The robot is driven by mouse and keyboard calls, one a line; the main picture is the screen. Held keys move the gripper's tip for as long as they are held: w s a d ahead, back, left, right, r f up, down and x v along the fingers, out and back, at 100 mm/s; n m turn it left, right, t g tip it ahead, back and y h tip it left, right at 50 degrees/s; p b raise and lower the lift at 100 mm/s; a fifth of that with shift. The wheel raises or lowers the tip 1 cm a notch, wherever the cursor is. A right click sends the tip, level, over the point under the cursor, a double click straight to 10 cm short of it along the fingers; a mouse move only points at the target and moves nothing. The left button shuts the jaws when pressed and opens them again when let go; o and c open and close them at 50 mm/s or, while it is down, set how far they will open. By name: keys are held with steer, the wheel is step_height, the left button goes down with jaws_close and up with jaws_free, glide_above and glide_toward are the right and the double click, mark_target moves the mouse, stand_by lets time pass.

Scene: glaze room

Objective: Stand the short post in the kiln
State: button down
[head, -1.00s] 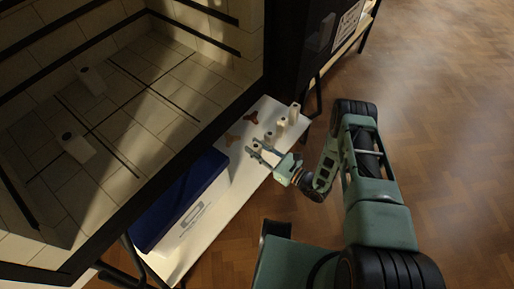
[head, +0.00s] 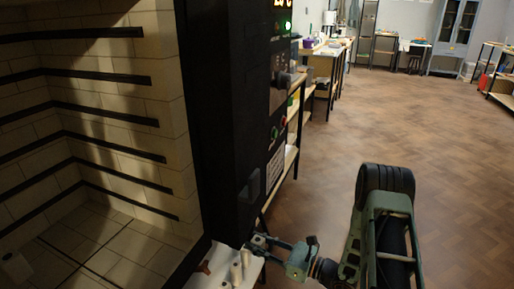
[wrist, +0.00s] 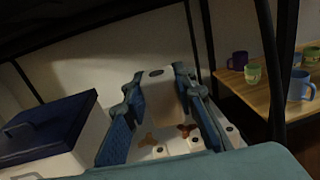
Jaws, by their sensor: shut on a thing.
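My gripper (head: 262,243) is raised over the white table below the kiln's right side. In the wrist view its blue-padded fingers (wrist: 160,100) are shut on a pale block-like post (wrist: 158,90), with an oval hole in its end; it appears to be the short post. In the head view the held post is too small and dark to make out clearly. The open kiln (head: 150,130) fills the left of the head view, with pale brick walls, dark ledges and a tiled floor. My gripper is outside it, to the right.
Other pale posts (head: 237,274) stand on the white table (head: 218,282) beneath my gripper. Reddish three-armed stilts (wrist: 187,130) lie there too. The wrist view shows a blue-lidded box (wrist: 45,130) and mugs (wrist: 300,85) on a wooden table. The kiln's dark front frame (head: 215,120) stands between my gripper and the chamber.

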steer(key=s+d+r+m+t+h, duration=0.1)
steer(key=s+d+r, duration=0.1)
steer(key=d+r, duration=0.55)
steer(key=s+d+r+t, duration=0.1)
steer(key=s+d+r, duration=0.2)
steer(key=d+r, duration=0.4)
step_height(320, 180, up, 28)
steer(key=a+m+t+h+p, duration=0.1)
steer(key=m+t+h+p, duration=0.4)
steer(key=p, duration=2.8)
steer(key=shift+w+f+h, duration=0.2)
steer(key=shift+f+h, duration=0.05)
steer(key=shift+h, duration=0.25)
